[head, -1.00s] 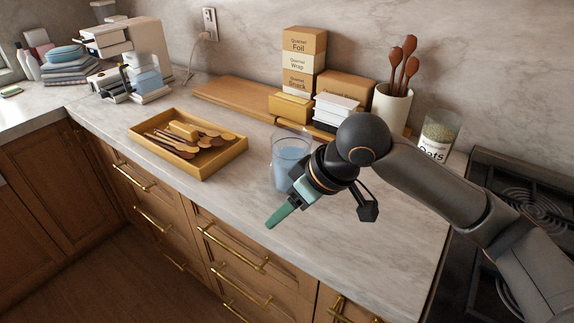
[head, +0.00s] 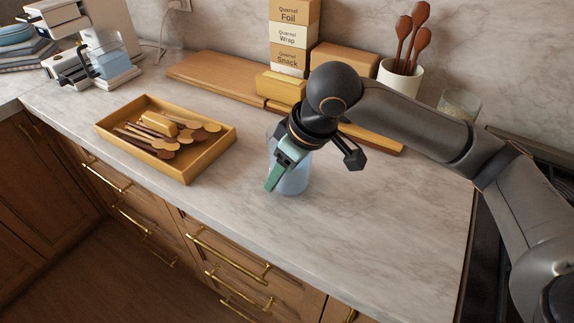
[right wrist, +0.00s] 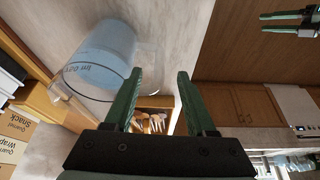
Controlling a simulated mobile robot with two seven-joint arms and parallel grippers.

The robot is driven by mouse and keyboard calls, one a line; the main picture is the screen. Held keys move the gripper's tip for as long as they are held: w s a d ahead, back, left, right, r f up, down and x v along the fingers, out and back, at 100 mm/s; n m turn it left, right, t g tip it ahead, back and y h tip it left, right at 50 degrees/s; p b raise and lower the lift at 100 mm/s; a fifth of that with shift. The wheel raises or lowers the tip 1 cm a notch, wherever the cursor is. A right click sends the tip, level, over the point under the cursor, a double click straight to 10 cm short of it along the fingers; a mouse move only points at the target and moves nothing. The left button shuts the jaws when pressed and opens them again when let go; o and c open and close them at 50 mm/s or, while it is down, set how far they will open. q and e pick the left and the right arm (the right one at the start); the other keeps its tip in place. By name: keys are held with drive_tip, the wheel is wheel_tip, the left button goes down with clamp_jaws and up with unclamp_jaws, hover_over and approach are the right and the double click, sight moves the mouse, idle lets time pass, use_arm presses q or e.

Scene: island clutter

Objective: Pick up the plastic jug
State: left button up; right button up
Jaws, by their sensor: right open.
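The plastic jug (head: 293,180) is translucent with a bluish body and stands upright near the counter's front edge in the head view. My right arm and gripper hide much of its top and left side. My right gripper (head: 271,182) has green fingers, is open, and is in front of the jug's left side. In the right wrist view, the jug (right wrist: 100,60) lies left of the open fingers (right wrist: 159,75), not between them; I cannot tell whether they touch. My left gripper (right wrist: 288,22) shows at the upper right there, fingers apart; the head view does not show it.
A wooden tray (head: 196,166) of wooden utensils stands left of the jug. Behind are a wooden board (head: 215,78), stacked boxes (head: 292,35) and a white utensil crock (head: 400,78). The counter right of the jug is clear. The stove is at the right.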

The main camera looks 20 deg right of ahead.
sight(273, 198)
drive_tip(key=x, duration=0.6)
drive_tip(key=shift+w+a+f, duration=0.1)
drive_tip(key=shift+w+f, duration=0.05)
drive_tip(key=shift+f, duration=0.1)
clamp_jaws()
idle(1.1)
drive_tip(key=shift+w+r, duration=0.1)
drive_tip(key=shift+r, duration=0.05)
